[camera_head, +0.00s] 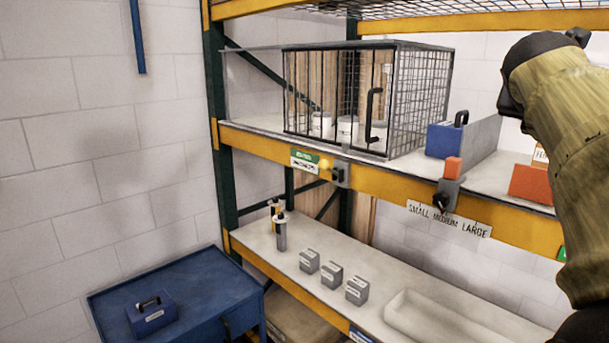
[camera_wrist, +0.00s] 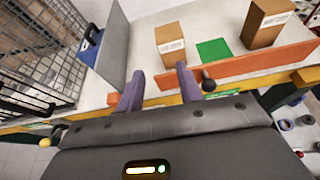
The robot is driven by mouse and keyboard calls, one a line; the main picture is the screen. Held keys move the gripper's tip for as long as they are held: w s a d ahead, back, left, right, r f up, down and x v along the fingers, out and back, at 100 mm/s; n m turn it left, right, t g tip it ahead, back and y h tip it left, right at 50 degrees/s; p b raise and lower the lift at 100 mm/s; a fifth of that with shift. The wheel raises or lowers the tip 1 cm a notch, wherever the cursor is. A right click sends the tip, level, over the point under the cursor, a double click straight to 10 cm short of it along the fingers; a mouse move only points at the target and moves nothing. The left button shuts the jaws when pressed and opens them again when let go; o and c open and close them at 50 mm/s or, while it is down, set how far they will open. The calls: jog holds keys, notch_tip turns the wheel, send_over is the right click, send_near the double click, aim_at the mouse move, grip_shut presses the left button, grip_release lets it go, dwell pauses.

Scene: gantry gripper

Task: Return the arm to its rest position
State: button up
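My arm (camera_head: 575,150) is in an olive-yellow sleeve and reaches down the right edge of the head view, in front of the rack. Its end leaves the picture at the lower right, so the gripper is not clear there. In the wrist view my gripper (camera_wrist: 159,85) shows two purple-grey fingers spread apart with nothing between them. The fingers point toward the front edge of a shelf, near an orange lip (camera_wrist: 240,70). Whether they touch anything, I cannot tell.
A wire cage (camera_head: 420,90) and a blue case (camera_head: 444,138) stand on the upper shelf. Cardboard boxes (camera_wrist: 170,42) stand beyond my fingers. Grey blocks (camera_head: 331,275) and a tray (camera_head: 440,318) are on the lower shelf. A blue cart (camera_head: 205,290) bears another blue case (camera_head: 151,315).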

jog(key=w+a+f+m+g+y+b, duration=0.1)
jog(key=w+a+f+m+y, duration=0.15)
jog(key=a+f+m, duration=0.8)
jog(key=w+a+f+m+g+y+b, duration=0.1)
jog(key=a+f+y, duration=0.25)
jog(key=f, duration=1.45)
jog(key=s+a+f+m+g+y, duration=0.1)
jog(key=s+a+f+m, duration=0.3)
jog(key=f, duration=0.4)
jog(key=s+a+f+m+g+y+b, duration=0.1)
jog(key=s+a+f+m+g, duration=0.1)
jog(key=s+a+f+m, duration=0.2)
jog(key=s+a+f+m+g+y, duration=0.1)
jog(key=s+a+f+m, duration=0.4)
jog(key=f, duration=0.6)
jog(key=s+m+y, duration=0.1)
jog(key=s, duration=0.1)
jog(key=shift+s+f+g, duration=0.3)
jog(key=shift+s+f, duration=0.05)
